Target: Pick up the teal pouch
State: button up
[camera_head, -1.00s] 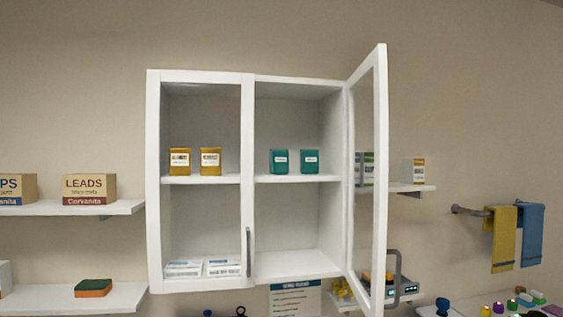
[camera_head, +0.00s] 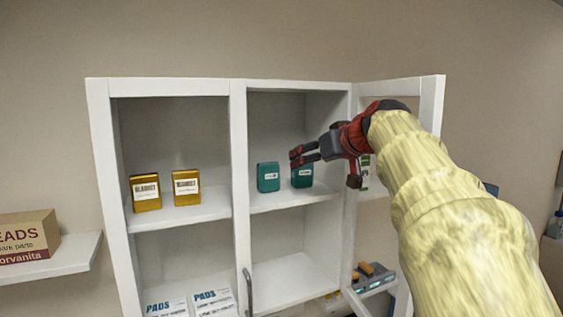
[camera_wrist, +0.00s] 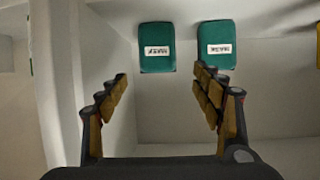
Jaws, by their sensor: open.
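Two teal pouches with white labels stand side by side on the upper shelf of the cabinet's right compartment: a left one (camera_head: 268,177) and a right one (camera_head: 302,181). My gripper (camera_head: 294,158) is at the right pouch and its fingers cover part of that pouch's top. In the wrist view the labels look upside down. There my gripper (camera_wrist: 160,78) is open and empty, its fingers spread on either side of the line to the right pouch (camera_wrist: 156,48). The left pouch (camera_wrist: 215,46) shows just beyond the other fingertip. No contact is visible.
The white cabinet's divider (camera_head: 239,190) stands left of the teal pouches. Its open glass door (camera_head: 432,100) is on the right, partly behind my arm. Two yellow pouches (camera_head: 145,192) (camera_head: 186,187) stand in the left compartment. The lower right shelf (camera_head: 290,282) looks clear.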

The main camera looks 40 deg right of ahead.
aim_at(302, 173)
jog(key=shift+d+r+p+x, duration=0.15)
jog(key=shift+p+x, duration=0.25)
jog(key=shift+x, duration=0.85)
jog(key=shift+d+r+p+x, duration=0.15)
jog(key=shift+p+x, duration=0.3)
jog(key=shift+x, duration=0.8)
jog(key=shift+r+p+x, duration=0.15)
jog(key=shift+p+x, duration=0.25)
jog(key=shift+x, duration=0.8)
jog(key=shift+c, duration=0.4)
jog(key=shift+w, duration=0.1)
jog(key=shift+c, duration=1.1)
jog(key=c, duration=0.9)
jog(key=shift+c, duration=0.4)
jog(key=shift+r, duration=0.2)
